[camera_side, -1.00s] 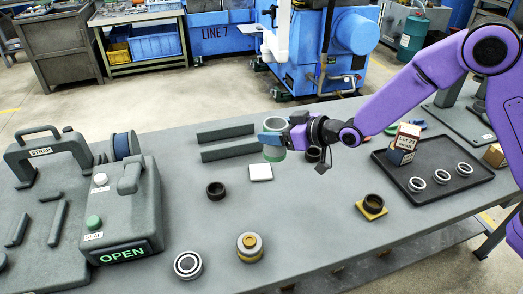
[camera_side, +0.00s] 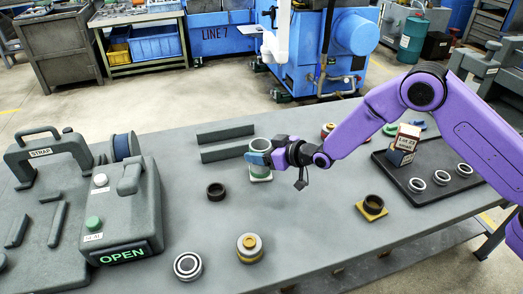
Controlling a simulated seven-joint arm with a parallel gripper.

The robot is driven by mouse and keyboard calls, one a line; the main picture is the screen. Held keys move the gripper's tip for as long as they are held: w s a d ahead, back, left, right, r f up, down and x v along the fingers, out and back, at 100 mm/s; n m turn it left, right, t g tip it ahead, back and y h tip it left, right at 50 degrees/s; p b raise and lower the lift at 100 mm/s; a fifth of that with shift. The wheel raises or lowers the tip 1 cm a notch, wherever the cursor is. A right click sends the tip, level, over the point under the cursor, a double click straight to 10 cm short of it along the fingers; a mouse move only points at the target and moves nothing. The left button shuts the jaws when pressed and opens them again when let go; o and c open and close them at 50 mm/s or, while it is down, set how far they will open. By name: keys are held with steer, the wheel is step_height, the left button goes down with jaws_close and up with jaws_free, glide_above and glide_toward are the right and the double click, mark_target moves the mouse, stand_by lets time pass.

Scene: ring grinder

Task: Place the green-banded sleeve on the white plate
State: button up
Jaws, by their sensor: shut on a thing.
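The green-banded sleeve (camera_side: 260,145) is a pale cylinder with a green band, held upright in my gripper (camera_side: 258,158). My gripper reaches in from the right and its jaws are shut on the sleeve, covering part of its front.
A dark ring (camera_side: 216,191) lies left of the plate. A yellow and white stack (camera_side: 250,247) and a striped ring (camera_side: 188,265) are in front. A dark ring on a yellow plate (camera_side: 373,207) and a black tray (camera_side: 435,190) are right. Grey bars (camera_side: 226,134) lie behind.

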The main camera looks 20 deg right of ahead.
steer(key=shift+f, duration=0.1)
steer(key=o, duration=1)
steer(key=shift+o, duration=0.2)
steer(key=v, duration=1.2)
